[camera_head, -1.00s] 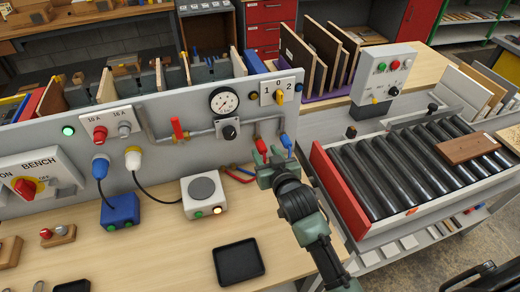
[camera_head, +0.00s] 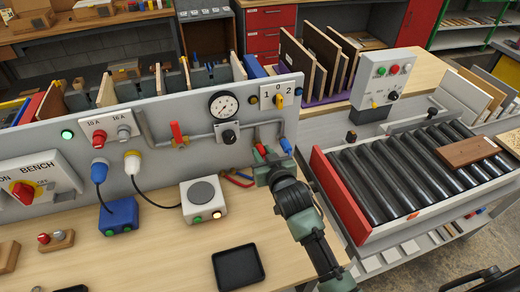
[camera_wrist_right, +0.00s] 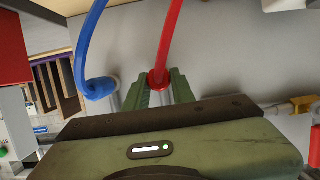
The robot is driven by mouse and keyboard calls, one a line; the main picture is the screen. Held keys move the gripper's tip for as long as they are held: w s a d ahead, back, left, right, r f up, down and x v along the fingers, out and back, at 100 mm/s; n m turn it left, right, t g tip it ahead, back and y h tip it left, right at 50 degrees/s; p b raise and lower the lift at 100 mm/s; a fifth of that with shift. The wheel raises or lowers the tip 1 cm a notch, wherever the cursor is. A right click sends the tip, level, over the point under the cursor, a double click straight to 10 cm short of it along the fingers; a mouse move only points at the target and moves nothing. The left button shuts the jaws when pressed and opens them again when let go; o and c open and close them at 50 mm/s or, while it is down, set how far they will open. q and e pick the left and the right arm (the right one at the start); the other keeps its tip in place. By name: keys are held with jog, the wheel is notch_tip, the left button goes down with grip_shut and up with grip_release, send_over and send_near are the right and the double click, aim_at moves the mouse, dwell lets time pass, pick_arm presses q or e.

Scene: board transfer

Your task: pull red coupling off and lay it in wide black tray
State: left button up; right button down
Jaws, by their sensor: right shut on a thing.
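The red coupling (camera_head: 261,149) sits at the lower end of a grey pipe on the panel, with a red hose (camera_wrist_right: 170,35) leading from it. My right gripper (camera_head: 266,161) is shut on this coupling. In the wrist view the red coupling (camera_wrist_right: 159,77) shows between the green fingers (camera_wrist_right: 160,88); they hide part of it. A black tray (camera_head: 238,267) lies empty on the bench front. Another dark tray (camera_head: 74,289) is cut off at the bottom edge, so I cannot compare their widths. My left gripper is not in view.
A blue coupling (camera_head: 286,145) with a blue hose (camera_wrist_right: 82,40) is close beside the red one. A white box with a grey disc (camera_head: 203,190) stands left of my gripper. A roller conveyor (camera_head: 395,175) with a red side is to the right. Bench around the tray is clear.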

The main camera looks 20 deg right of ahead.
aim_at(263, 157)
jog(key=shift+s+f, duration=0.1)
jog(key=shift+s, duration=0.05)
jog(key=shift+s, duration=0.1)
jog(key=shift+s+d+p, duration=0.1)
jog(key=shift+s+p, duration=0.65)
jog(key=shift+s, duration=0.45)
jog(key=shift+s+p, duration=0.35)
jog(key=shift+s, duration=0.2)
jog(key=shift+s+p, duration=0.7)
jog(key=shift+s, duration=1.05)
jog(key=shift+w, duration=0.1)
